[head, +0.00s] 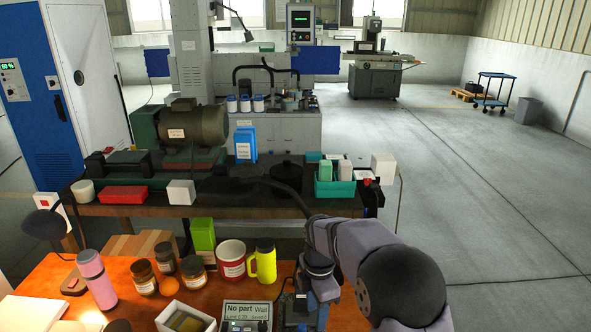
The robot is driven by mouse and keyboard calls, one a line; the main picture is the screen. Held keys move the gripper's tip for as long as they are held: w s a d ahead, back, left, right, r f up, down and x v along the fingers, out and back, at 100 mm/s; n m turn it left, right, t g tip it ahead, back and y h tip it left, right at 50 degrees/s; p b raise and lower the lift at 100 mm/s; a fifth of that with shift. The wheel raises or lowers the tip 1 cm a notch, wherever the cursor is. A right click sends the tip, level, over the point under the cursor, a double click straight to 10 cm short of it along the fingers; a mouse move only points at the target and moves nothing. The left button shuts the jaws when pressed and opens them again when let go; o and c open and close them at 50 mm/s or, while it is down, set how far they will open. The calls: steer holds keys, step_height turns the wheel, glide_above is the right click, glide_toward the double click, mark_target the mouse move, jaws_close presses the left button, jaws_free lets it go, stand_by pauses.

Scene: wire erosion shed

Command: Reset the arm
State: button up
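My arm rises from the lower right, with a large dark round joint (402,284) and purple-grey links. It bends left and then down over the right side of the orange table (60,282). The end of my arm (319,284) is low beside a small display unit (246,312) that reads "No part" and "Wait". I cannot make out the fingers of my gripper, so I cannot tell whether it holds anything.
A dark bench (230,209) with a motor and a green bin (334,187) stands behind.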

steer(key=s+d+m, duration=0.4)
steer(key=s+m, duration=0.7)
steer(key=s+d+m, duration=0.5)
steer(key=s+m, duration=0.5)
steer(key=s, duration=0.2)
steer(key=shift+d+m, duration=0.3)
steer(key=shift+m, duration=0.1)
